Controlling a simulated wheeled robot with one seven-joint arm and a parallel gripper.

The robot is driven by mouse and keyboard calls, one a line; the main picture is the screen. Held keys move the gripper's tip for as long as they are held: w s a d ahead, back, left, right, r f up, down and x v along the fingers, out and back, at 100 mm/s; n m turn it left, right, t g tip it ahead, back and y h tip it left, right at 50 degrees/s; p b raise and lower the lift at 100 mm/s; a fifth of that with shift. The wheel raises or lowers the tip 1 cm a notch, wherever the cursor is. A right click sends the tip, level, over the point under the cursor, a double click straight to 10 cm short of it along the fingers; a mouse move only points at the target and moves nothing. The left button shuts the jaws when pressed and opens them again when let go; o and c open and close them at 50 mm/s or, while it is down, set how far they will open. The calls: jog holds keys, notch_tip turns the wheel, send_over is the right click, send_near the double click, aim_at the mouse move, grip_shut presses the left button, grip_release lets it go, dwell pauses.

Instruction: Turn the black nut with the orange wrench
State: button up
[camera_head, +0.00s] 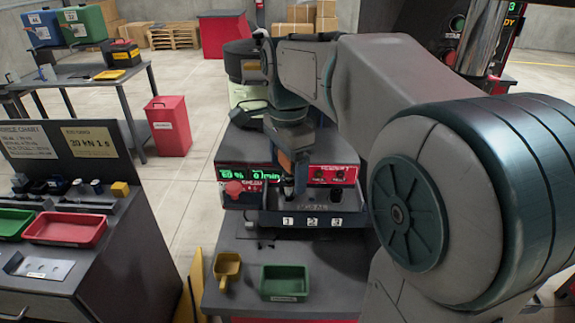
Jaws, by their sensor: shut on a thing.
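My gripper (298,172) points down in front of the bowl feeder's red control panel (336,175), near the middle of the view. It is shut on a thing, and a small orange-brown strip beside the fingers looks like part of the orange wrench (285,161). Most of the wrench is hidden by my gripper and wrist or is too small to make out. I cannot pick out the black nut; the dark area below my fingers is too small to tell apart. I cannot tell whether the wrench touches the nut.
The front bench (240,252) holds a yellow scoop (227,268) and a green tray (285,279). Slots numbered 1 to 3 (312,221) sit below the panel, with a red knob (233,188) at its left. A side bench (105,235) with a red tray (66,229) stands left. My arm blocks the right.

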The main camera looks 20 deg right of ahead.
jog(key=shift+f+b, duration=0.7)
jog(key=shift+f, duration=0.3)
dwell(0.5)
jog(key=shift+m, duration=1.2)
jog(key=shift+p, duration=0.3)
jog(key=shift+m, duration=1.1)
jog(key=shift+m+p, duration=0.3)
jog(key=shift+m, duration=0.8)
jog(key=shift+w+m, duration=0.1)
jog(key=shift+m, duration=0.2)
